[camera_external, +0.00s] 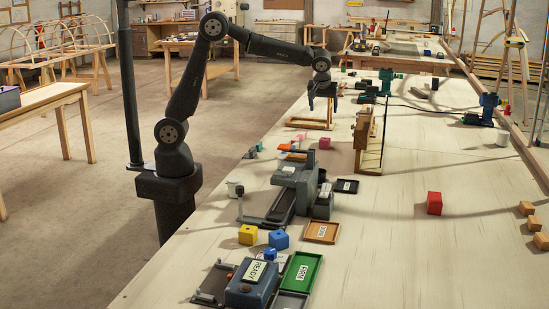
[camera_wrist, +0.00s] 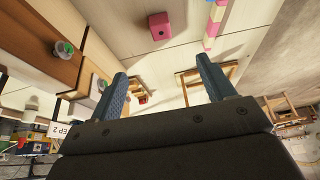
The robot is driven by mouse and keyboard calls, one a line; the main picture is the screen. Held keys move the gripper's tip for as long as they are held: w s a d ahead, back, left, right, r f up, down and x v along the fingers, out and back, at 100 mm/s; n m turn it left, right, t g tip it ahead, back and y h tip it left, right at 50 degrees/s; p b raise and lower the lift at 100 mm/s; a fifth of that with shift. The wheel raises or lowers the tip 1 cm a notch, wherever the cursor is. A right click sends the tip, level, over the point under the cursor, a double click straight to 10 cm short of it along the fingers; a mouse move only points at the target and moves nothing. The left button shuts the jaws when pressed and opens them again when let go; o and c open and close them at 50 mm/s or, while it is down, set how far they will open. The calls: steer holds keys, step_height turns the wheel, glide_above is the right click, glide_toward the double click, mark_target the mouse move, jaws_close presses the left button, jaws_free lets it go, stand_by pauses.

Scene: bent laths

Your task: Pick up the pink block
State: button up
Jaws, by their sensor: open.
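The pink block (camera_wrist: 160,26) lies on the pale table at the top middle of the wrist view, beyond my fingertips. It is a small cube with a dark spot on one face. In the external view a small pink block (camera_external: 324,142) sits behind the grey vise, below my gripper. My gripper (camera_external: 322,106) hangs in the air above the table. In the wrist view my gripper (camera_wrist: 162,66) has its two blue-grey fingers wide apart with nothing between them. It does not touch the block.
A grey vise (camera_external: 297,185) stands close to the pink block. A wooden frame with an upright panel (camera_external: 368,140) is to its right. A pink, blue and yellow stick (camera_wrist: 214,22) lies near the block. A red cube (camera_external: 434,203) sits on clear table at right.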

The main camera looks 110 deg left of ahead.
steer(key=shift+c, duration=0.8)
glide_toward(325, 139)
steer(key=x, duration=1)
steer(key=shift+s+a+f, duration=0.1)
steer(key=shift+a+f, duration=0.15)
steer(key=shift+f, duration=0.05)
steer(key=c, duration=1.1)
